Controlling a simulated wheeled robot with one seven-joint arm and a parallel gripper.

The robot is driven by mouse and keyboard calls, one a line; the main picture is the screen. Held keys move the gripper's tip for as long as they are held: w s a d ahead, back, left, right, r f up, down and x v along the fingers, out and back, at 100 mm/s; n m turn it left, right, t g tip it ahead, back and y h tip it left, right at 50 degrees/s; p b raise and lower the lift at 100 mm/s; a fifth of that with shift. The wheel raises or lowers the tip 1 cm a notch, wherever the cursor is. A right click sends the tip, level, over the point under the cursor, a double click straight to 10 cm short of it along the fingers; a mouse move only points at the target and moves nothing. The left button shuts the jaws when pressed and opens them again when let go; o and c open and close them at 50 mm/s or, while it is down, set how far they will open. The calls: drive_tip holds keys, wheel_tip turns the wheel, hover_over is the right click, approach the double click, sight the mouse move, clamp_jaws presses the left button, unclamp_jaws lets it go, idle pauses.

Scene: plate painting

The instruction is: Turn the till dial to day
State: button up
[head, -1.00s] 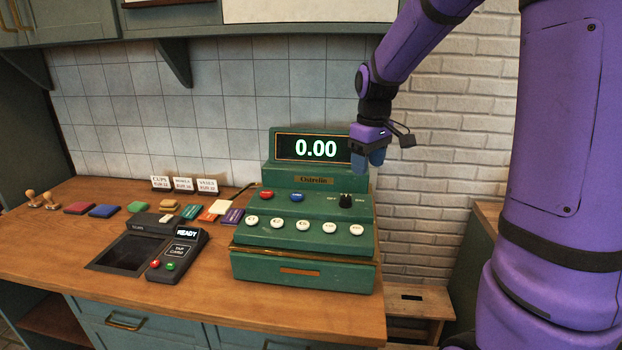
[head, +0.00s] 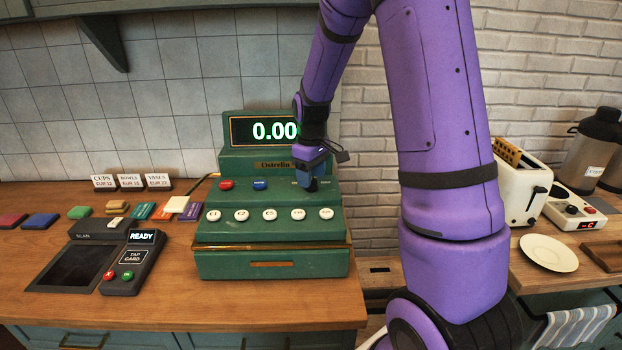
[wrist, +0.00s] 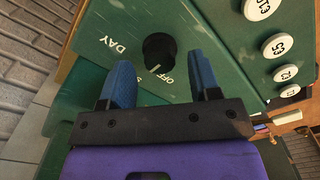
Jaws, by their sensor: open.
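The green till (head: 272,262) stands on the wooden counter, its display reading 0.00. Its black till dial (wrist: 158,49) shows in the wrist view, with DAY printed to one side and OFF close by its lower edge. A further label is mostly hidden by a finger. A pale mark on the dial's lower edge lies near OFF; its exact setting is hard to tell. My gripper (head: 307,184) is over the right of the till's upper panel and hides the dial in the head view. In the wrist view its blue fingers (wrist: 162,68) are open and empty, pointing at the dial, one towards each side.
Red (head: 226,184) and blue (head: 260,184) buttons sit left of my gripper, with a row of white keys (head: 269,215) below. A card reader (head: 130,262) stands left of the till. A toaster (head: 525,187) and plate (head: 549,253) are at the right.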

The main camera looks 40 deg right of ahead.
drive_tip(key=shift+f, duration=0.7)
drive_tip(key=c, duration=0.9)
drive_tip(key=shift+m, duration=0.4)
drive_tip(key=m, duration=0.3)
drive_tip(key=shift+m, duration=2.5)
